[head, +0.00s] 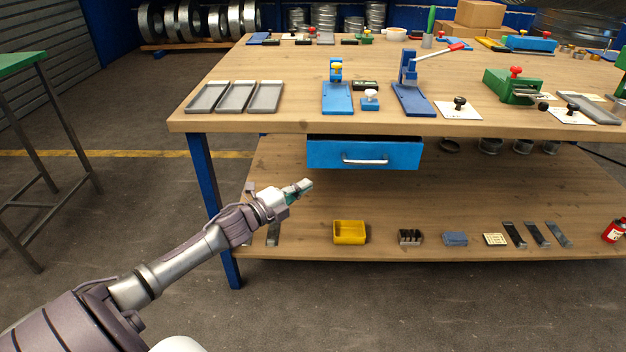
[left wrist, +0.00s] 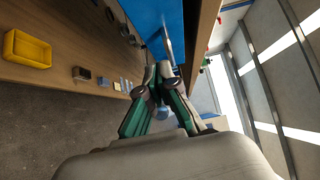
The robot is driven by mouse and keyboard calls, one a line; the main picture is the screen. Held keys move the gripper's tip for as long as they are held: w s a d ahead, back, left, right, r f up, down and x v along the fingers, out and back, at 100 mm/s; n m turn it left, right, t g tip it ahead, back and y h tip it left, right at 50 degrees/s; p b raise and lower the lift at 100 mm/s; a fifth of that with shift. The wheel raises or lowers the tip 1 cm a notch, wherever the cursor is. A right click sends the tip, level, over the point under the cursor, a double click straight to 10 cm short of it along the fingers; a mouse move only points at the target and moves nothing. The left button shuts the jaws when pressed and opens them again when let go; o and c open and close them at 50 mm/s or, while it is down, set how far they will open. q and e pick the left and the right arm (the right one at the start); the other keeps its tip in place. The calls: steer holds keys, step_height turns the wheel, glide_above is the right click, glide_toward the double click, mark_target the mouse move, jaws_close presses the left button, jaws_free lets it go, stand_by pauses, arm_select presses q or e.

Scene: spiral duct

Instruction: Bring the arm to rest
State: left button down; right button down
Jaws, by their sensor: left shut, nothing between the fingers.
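My left arm reaches in from the lower left in the head view. Its gripper (head: 298,188) is shut and empty, in front of the workbench and below the level of its top. In the left wrist view the two green and grey fingers (left wrist: 158,75) meet at their tips with nothing between them. A blue drawer (head: 330,153) with a silver handle (head: 365,160) hangs under the bench top, to the right of and above the gripper. The drawer front (left wrist: 150,18) also shows in the left wrist view, close past the fingertips. My right gripper is not in view.
The wooden bench top (head: 290,68) carries three grey trays (head: 237,97), blue presses (head: 338,98) and a green fixture (head: 510,84). The lower shelf (head: 340,200) holds a yellow bin (head: 349,232) and small parts. A green-topped table (head: 22,61) stands at left. The floor between is clear.

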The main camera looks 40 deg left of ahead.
arm_select(q)
steer(key=shift+s, duration=0.2)
